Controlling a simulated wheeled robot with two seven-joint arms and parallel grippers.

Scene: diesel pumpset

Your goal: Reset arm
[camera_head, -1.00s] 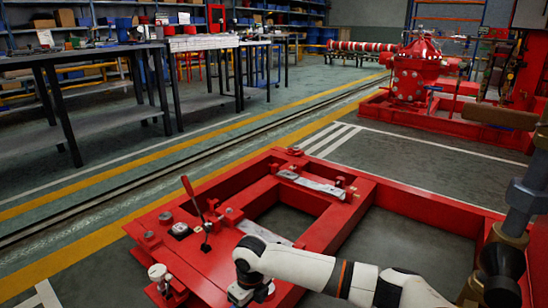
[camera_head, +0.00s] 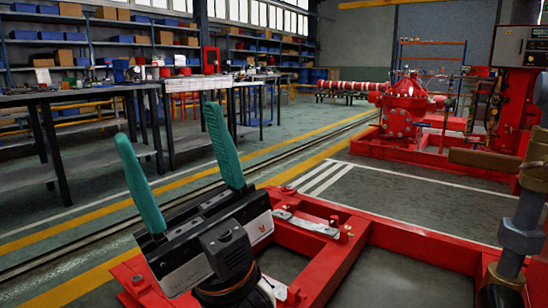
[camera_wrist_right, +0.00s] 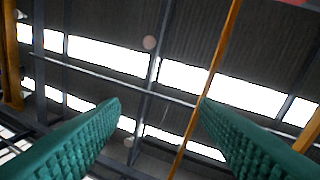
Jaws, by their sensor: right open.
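My right gripper (camera_head: 167,125) is raised at the lower left of the head view, with its two green fingers pointing up and spread apart. Nothing is between them. Its black and silver body hides part of the red frame behind it. In the right wrist view, the two green fingers of the right gripper (camera_wrist_right: 159,102) stand apart with only the roof and its bright windows beyond. My left gripper is not in view.
A red steel base frame (camera_head: 392,240) lies low in front of me. A red pump (camera_head: 405,105) stands on its own base at the back right. A dark workbench (camera_head: 70,98) and shelves (camera_head: 150,40) line the left. The striped floor between is open.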

